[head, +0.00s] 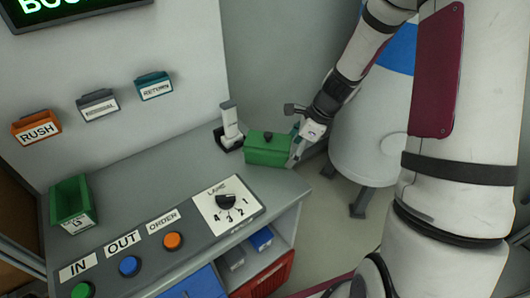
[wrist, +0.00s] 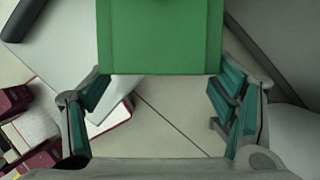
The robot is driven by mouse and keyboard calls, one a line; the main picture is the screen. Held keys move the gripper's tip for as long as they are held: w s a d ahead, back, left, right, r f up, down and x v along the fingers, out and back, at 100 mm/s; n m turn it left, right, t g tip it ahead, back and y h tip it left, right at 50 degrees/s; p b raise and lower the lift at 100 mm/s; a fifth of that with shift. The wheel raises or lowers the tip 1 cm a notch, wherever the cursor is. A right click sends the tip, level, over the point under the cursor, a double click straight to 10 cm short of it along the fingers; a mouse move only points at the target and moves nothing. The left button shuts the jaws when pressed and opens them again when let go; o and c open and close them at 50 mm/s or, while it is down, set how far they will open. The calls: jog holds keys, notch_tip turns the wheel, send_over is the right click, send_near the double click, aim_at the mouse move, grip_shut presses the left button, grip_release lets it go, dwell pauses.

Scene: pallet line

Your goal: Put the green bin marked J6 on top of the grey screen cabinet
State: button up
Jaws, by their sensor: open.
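A green lidded box (head: 268,149) with a black knob on top sits at the right end of the grey counter. No mark is readable on it. An open-topped green bin (head: 70,200) stands at the counter's left; its white label is too small to read surely. My gripper (head: 302,146) is at the right side of the lidded box. In the wrist view my open fingers (wrist: 160,98) stand either side of the green box's near edge (wrist: 160,40); I cannot tell whether they touch it. I cannot pick out the grey screen cabinet for certain.
A dark screen (head: 70,8) with green letters is at the top left. Wall bins RUSH (head: 38,127), a grey one (head: 98,104) and RETURN (head: 154,86) hang above the counter (head: 150,178). A small black-and-white device (head: 230,130) stands close left of the lidded box.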

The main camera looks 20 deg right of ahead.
aim_at(271, 142)
jog(key=w+a, duration=0.1)
jog(key=a, duration=0.1)
jog(key=w+a, duration=0.1)
jog(key=a, duration=0.1)
jog(key=w+a, duration=0.1)
jog(key=a, duration=0.1)
jog(key=shift+w+p, duration=0.15)
jog(key=shift+p, duration=0.15)
jog(key=shift+w+a+f, duration=0.1)
jog(key=shift+a+f, duration=0.1)
jog(key=shift+f, duration=0.35)
jog(key=c, duration=1.5)
jog(key=shift+r, duration=0.1)
jog(key=shift+c, duration=0.2)
